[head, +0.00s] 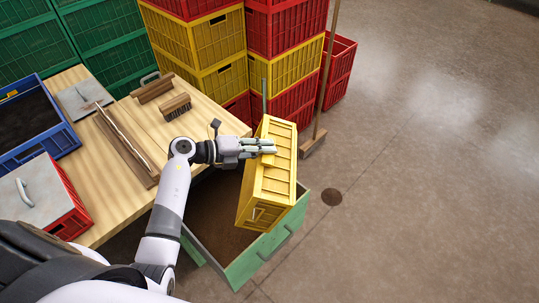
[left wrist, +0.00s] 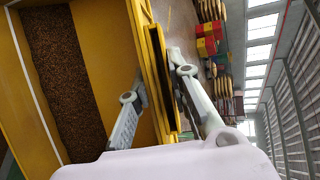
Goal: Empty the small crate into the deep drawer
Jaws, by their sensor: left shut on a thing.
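The small yellow crate (head: 270,180) hangs tilted over the green deep drawer (head: 252,262) in the head view, its ribbed outside toward the camera. My left gripper (head: 266,148) is shut on the crate's upper wall. In the left wrist view, one finger of the gripper (left wrist: 160,75) is inside the crate wall and one outside. Brown grains (left wrist: 62,75) show between the crate's yellow walls there. The drawer is pulled out and has a brown layer on its floor; the crate hides part of it. My right gripper is not in view.
A wooden table (head: 110,205) at the left bears a blue crate (head: 66,137), a lidded red crate (head: 72,218), a brush (head: 175,106) and wooden pieces. Yellow and red crates (head: 210,50) are stacked behind. A broom (head: 326,80) stands behind the drawer. The floor at right is clear.

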